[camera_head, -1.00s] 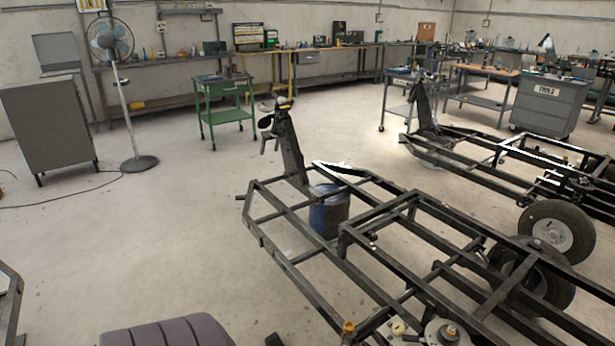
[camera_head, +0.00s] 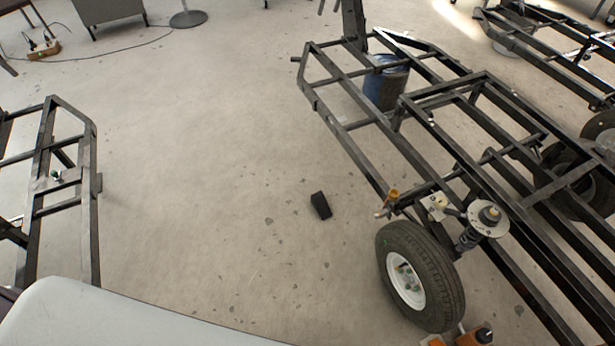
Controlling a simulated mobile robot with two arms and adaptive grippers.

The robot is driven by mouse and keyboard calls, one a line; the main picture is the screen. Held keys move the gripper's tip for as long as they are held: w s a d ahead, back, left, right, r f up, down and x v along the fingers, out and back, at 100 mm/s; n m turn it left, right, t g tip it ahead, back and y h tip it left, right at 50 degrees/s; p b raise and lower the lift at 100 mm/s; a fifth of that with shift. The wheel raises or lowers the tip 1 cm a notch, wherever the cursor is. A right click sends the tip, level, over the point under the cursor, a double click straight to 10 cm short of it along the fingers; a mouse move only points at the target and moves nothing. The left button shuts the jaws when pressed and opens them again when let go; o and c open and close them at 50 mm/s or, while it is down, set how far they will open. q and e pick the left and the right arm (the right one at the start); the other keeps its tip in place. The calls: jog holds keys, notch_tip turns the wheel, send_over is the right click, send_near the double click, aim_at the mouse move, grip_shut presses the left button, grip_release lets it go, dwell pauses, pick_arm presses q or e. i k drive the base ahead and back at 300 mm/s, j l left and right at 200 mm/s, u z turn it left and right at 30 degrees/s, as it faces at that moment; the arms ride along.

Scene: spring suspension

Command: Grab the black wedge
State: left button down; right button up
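The black wedge (camera_head: 320,205) lies on the bare concrete floor near the middle of the head view. It is a small dark block, just left of the wheel (camera_head: 420,276) of a black metal frame and apart from it. Neither of my grippers is in view.
The black metal chassis frame (camera_head: 352,125) fills the right side, with a blue drum (camera_head: 384,85) beneath it. Another metal frame (camera_head: 88,180) stands at the left edge. An orange tool (camera_head: 474,337) lies by the wheel at the bottom. The floor left of the wedge is clear.

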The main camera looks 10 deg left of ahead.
aim_at(318, 201)
jog(key=u, duration=0.25)
jog(key=z, duration=0.7)
jog(key=i+j+z, duration=0.15)
jog(key=j+z, duration=0.5)
jog(key=i+j+z, duration=0.1)
jog(key=j+z, duration=0.2)
jog(key=j, duration=0.2)
